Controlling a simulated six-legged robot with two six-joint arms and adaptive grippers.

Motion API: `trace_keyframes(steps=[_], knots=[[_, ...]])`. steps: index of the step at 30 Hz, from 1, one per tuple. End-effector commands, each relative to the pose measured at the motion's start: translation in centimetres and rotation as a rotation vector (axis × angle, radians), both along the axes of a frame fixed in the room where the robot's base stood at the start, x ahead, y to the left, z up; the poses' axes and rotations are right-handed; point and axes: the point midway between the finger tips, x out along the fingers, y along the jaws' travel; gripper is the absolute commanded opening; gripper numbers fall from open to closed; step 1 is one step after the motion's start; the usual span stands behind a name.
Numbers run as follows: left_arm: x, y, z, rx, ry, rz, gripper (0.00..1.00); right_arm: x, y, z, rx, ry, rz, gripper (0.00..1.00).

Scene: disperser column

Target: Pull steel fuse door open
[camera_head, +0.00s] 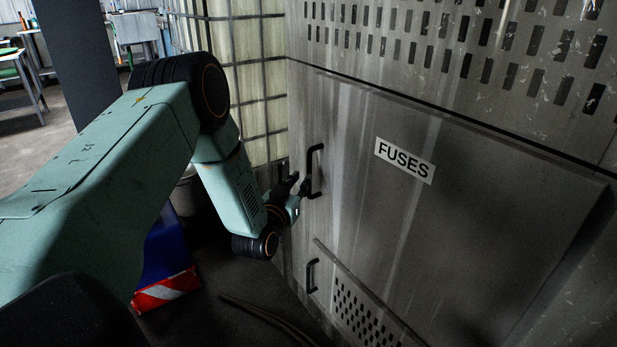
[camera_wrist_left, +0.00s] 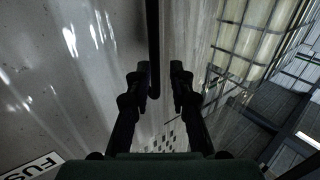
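The steel fuse door (camera_head: 450,230) is a grey, streaked panel with a white "FUSES" label (camera_head: 405,160). It looks closed in the cabinet front. Its black bar handle (camera_head: 313,172) is upright near the door's left edge. My left gripper (camera_head: 297,186) is at the handle's lower part, just left of it. In the left wrist view, the open fingers of my left gripper (camera_wrist_left: 159,82) stand on either side of the end of the dark handle bar (camera_wrist_left: 153,45), with a gap visible on the right. Firm contact cannot be told. My right gripper is not in view.
A lower panel with a second black handle (camera_head: 311,276) and a perforated patch (camera_head: 362,315) sits below the door. A caged pale tank (camera_head: 255,75) stands left of the cabinet. A blue object with a red-white striped edge (camera_head: 166,290) is on the floor below my arm.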

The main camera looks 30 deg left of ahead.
Motion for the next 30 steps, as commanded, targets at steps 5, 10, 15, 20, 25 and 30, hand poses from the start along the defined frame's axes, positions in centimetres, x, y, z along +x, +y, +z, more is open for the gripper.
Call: trace_keyframes(steps=[5, 10, 15, 20, 25, 30], knots=[[2.5, 0.2, -0.2, 0.002, -0.001, -0.002, 0.22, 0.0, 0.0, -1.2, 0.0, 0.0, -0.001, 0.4], [4.1, 0.4, -0.2, 0.0, 0.002, -0.003, 0.22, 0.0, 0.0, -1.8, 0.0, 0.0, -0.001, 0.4], [4.9, 0.5, -0.1, -0.001, 0.004, -0.004, 0.22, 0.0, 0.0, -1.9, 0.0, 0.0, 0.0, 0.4], [5.1, 0.5, -0.1, -0.001, 0.004, -0.005, 0.22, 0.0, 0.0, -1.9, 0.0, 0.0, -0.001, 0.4], [5.2, 0.5, -0.1, -0.001, 0.004, -0.005, 0.12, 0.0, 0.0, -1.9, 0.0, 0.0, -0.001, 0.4], [5.3, 0.6, -0.1, -0.001, 0.004, -0.004, 0.0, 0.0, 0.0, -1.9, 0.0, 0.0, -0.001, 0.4]])
